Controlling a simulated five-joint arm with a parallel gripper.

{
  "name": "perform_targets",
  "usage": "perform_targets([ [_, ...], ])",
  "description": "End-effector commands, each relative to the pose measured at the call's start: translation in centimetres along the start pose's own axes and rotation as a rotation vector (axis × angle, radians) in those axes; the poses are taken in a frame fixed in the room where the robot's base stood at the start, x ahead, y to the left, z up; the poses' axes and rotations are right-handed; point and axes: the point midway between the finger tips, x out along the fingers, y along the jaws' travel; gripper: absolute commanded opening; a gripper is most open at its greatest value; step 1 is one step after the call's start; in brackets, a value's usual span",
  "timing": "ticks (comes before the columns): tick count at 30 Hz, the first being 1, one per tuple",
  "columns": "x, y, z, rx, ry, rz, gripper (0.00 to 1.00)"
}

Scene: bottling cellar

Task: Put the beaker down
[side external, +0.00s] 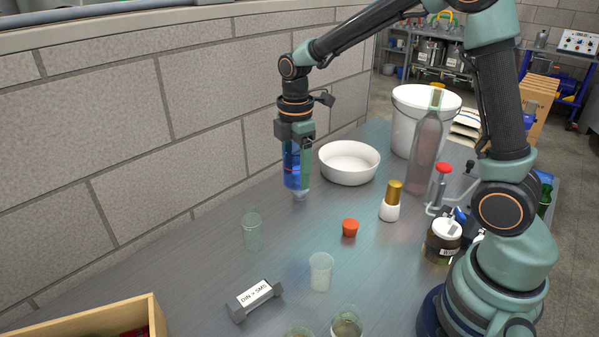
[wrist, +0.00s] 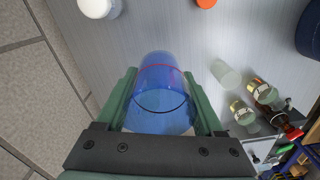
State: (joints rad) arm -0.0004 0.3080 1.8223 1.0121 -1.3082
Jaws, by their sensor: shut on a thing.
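A see-through blue beaker (side external: 291,170) with a red line around it is held in my gripper (side external: 299,172) at the left-centre of the side view, near the brick wall. In the wrist view the beaker (wrist: 160,85) lies between the two green fingers, which are shut on its sides. In the side view it hangs roughly upright with its lower end close over the metal table. I cannot tell the exact gap. A finger hides part of its right side.
On the table (side external: 200,260), a white bowl (side external: 348,162) stands behind right, an orange cap (side external: 350,228) and a gold-capped white bottle (side external: 390,206) to the right. A clear glass (side external: 252,232), frosted cup (side external: 320,271) and sign block (side external: 255,297) stand in front. Bare table lies between.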

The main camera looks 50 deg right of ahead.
Motion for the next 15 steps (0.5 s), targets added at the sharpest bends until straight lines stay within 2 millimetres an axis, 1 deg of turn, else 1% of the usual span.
perform_targets([
  [1, 1.4, -0.1, 0.0, 0.000, -0.002, -0.006, 0.14],
  [3, 3.1, -0.1, 0.0, 0.000, -0.002, -0.006, 0.14],
  [9, 7.6, -0.1, 0.0, 0.000, -0.001, -0.005, 0.14],
  [12, 9.1, 0.0, -0.1, 0.000, -0.001, -0.003, 0.14],
  [15, 9.9, 0.0, -0.1, 0.000, 0.000, -0.001, 0.14],
])
